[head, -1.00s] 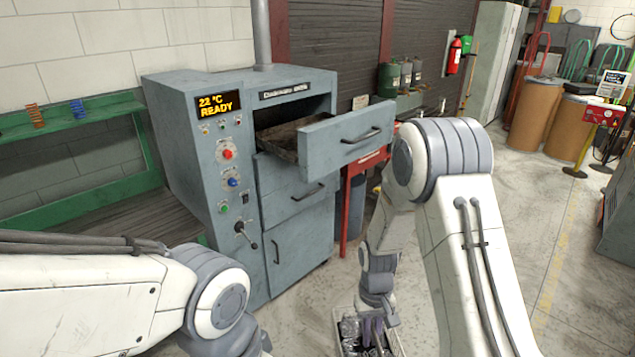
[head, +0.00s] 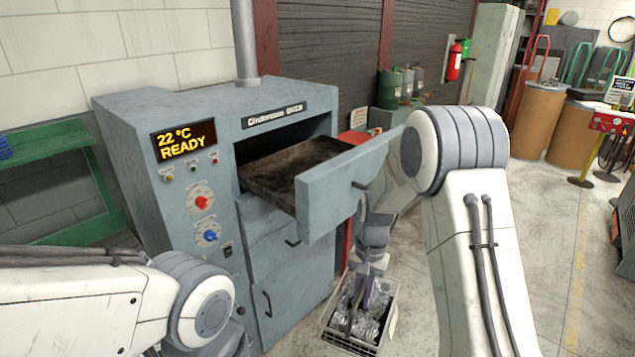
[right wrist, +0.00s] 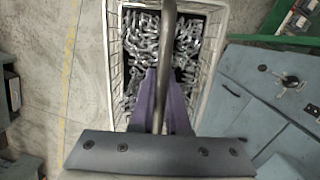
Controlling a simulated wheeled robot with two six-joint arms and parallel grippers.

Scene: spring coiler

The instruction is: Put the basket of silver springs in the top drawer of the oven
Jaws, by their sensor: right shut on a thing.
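The basket of silver springs (head: 384,340) hangs from my right gripper (head: 366,289), below and just right of the open drawer. In the right wrist view the white wire basket (right wrist: 113,60) is full of silver springs (right wrist: 188,48), and the purple fingers (right wrist: 160,95) are shut on its handle bar (right wrist: 168,40). The grey oven (head: 130,140) reads 22 °C READY. Its top drawer (head: 345,190) is pulled out, and the inside (head: 285,165) that shows is dark and empty. The basket is lower than the drawer front. My left arm enters at lower left; its gripper is out of view.
The drawer front juts out toward my right arm. Lower oven doors (head: 290,290) are shut. A green shelf (head: 45,150) stands at left. Barrels (head: 540,118) stand at the far right, with open concrete floor (head: 540,240) before them.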

